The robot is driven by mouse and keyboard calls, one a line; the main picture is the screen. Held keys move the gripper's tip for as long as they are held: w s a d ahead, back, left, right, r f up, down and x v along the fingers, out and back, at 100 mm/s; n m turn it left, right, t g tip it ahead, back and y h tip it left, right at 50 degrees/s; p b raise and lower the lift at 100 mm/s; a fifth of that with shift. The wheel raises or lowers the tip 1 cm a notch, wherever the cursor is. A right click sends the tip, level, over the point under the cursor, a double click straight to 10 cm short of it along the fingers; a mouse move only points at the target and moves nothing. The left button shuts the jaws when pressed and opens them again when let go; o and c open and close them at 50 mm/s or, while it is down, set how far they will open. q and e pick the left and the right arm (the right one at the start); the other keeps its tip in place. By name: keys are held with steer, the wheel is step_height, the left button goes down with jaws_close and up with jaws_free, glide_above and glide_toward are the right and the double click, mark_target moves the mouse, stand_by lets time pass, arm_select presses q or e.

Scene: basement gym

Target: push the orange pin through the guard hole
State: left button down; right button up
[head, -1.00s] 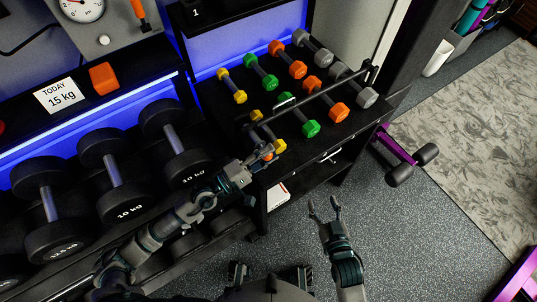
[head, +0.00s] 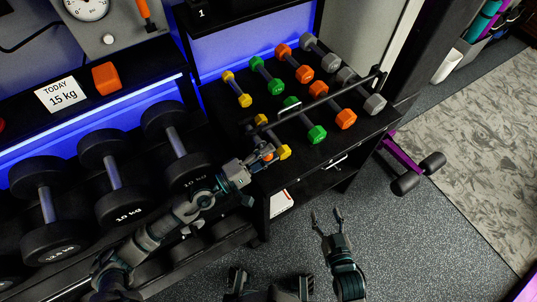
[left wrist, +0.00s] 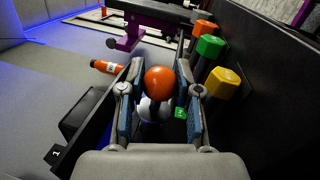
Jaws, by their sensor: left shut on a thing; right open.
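The orange pin shows in the left wrist view as a round orange knob (left wrist: 158,82) between the two fingers. My left gripper (head: 263,160) is shut on it at the front left corner of the small dumbbell rack; its fingers also flank the knob in the left wrist view (left wrist: 158,100). The pin's shaft and the guard hole are hidden. The black guard bar (head: 335,95) runs above the dumbbells, its left end close to my left gripper. I cannot tell whether the pin is in the hole. My right gripper (head: 328,220) is open and empty above the floor.
Yellow, green, orange and grey dumbbells (head: 317,133) lie on the rack behind the gripper. Large black dumbbells (head: 115,175) stand at left. A purple-framed bench part (head: 405,165) is at right. The floor around my right gripper is clear.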

arm_select(q)
steer(key=shift+w+a+r+b, duration=0.25)
steer(key=shift+w+r+b, duration=0.3)
steer(key=shift+b, duration=0.55)
steer(key=c, duration=0.9)
jaws_free()
steer(key=shift+r, duration=0.15)
steer(key=shift+o, duration=0.9)
steer(key=shift+a+f, duration=0.1)
steer(key=shift+f, duration=0.1)
